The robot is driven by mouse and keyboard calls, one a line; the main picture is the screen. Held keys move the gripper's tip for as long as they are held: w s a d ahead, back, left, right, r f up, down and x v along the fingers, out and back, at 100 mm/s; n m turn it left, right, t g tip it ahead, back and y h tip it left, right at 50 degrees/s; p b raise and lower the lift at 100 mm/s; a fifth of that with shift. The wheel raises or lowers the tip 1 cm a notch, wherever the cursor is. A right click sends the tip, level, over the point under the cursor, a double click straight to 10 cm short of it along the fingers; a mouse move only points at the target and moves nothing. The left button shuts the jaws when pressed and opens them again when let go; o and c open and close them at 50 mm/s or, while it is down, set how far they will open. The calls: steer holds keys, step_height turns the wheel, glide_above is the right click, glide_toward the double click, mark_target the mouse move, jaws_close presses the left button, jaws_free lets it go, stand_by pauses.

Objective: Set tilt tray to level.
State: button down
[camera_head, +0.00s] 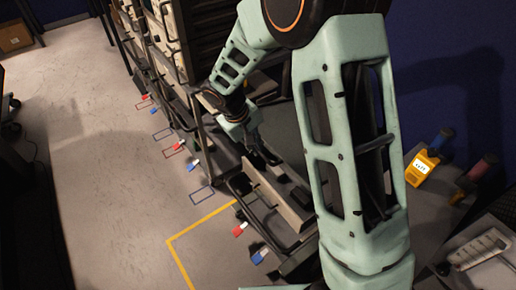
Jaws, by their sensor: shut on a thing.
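What looks like the tilt tray (278,200) is a long grey-brown trough in the middle of the head view, left of my upper arm. Its near wall runs down to the right, and dark shapes show behind it. My gripper (266,155) is small and dark at the tray's far end, fingers pointing down. It is shut on what looks like the tray's far edge. The exact contact is too small and dark to make out. My arm hides the tray's right side, and I cannot tell its tilt exactly.
A dark rack with metal rails (212,140) stands beside the gripper. Several small red and blue items (193,166) lie along its foot. A yellow device (421,168) stands at right. The floor (105,165) on the left is open, with a yellow line (203,222).

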step_height(320, 180, down, 7)
steer(key=s+a+h+b, duration=0.1)
steer(key=b, duration=0.8)
steer(key=shift+a+r+t, duration=0.15)
steer(key=shift+a+t, duration=0.05)
steer(key=shift+t, duration=0.2)
steer(key=c, duration=2.5)
jaws_free()
steer(key=shift+s+r+p, duration=0.1)
steer(key=shift+r+p, duration=0.25)
steer(key=shift+c, duration=0.2)
steer(key=o, duration=0.5)
steer(key=shift+r, duration=0.1)
steer(key=v, duration=1.2)
steer(key=shift+a, duration=0.15)
